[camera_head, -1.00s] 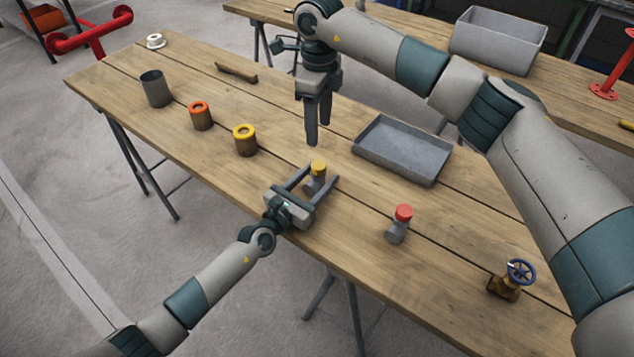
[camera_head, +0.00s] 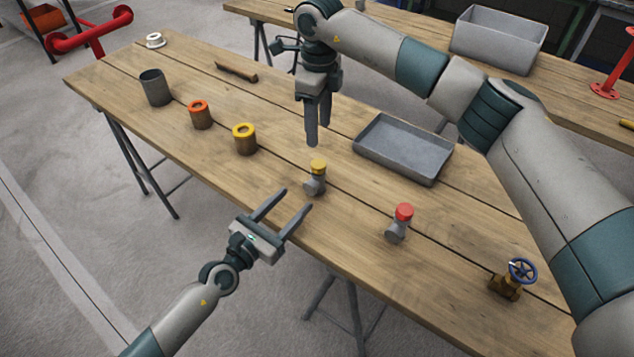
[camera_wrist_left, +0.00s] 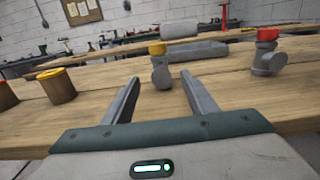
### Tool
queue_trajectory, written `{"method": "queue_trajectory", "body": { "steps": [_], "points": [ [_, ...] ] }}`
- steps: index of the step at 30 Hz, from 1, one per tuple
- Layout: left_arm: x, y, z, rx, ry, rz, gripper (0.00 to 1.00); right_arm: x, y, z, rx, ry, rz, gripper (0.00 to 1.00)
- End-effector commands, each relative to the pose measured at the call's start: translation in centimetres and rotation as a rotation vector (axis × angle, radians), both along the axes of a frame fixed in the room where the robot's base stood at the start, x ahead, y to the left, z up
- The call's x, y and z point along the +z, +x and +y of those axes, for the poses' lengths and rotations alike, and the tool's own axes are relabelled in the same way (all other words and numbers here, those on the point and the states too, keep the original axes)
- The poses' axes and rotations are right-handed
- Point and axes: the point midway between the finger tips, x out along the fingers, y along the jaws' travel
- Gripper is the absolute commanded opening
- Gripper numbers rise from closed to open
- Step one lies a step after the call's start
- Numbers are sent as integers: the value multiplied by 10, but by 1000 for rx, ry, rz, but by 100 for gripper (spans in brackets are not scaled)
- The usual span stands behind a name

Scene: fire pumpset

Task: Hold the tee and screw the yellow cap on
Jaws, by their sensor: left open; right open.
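A grey tee (camera_head: 314,185) stands on the table with the yellow cap (camera_head: 318,166) seated on its top. In the left wrist view the tee (camera_wrist_left: 161,75) and yellow cap (camera_wrist_left: 157,48) show beyond the fingertips. My left gripper (camera_head: 295,198) is open and empty at the table's front edge, short of the tee and apart from it. In the left wrist view the left gripper (camera_wrist_left: 162,82) has its fingers spread wide. My right gripper (camera_head: 318,140) is above the table behind the tee, pointing down, open with a narrow gap and nothing seen in it.
A second grey tee with a red cap (camera_head: 403,213) stands to the right, with a blue-handled valve (camera_head: 512,278) beyond it. A grey tray (camera_head: 402,150) lies behind. A yellow-rimmed pot (camera_head: 245,139), an orange-rimmed pot (camera_head: 200,115) and a grey cup (camera_head: 155,88) stand to the left.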

Motion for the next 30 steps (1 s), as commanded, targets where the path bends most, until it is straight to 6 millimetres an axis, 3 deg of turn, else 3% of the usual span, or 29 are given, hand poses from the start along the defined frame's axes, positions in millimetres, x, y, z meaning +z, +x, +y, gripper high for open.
{"method": "queue_trajectory", "body": {
  "steps": [6,12,30],
  "points": [
    [-2,-31,22,0,0,2,53,-8,0,0,0,0,0,51],
    [-1,-44,32,0,0,0,53,-10,0,0,0,0,0,51],
    [0,-46,33,0,0,0,53,-10,0,0,0,0,0,51]
  ]
}}
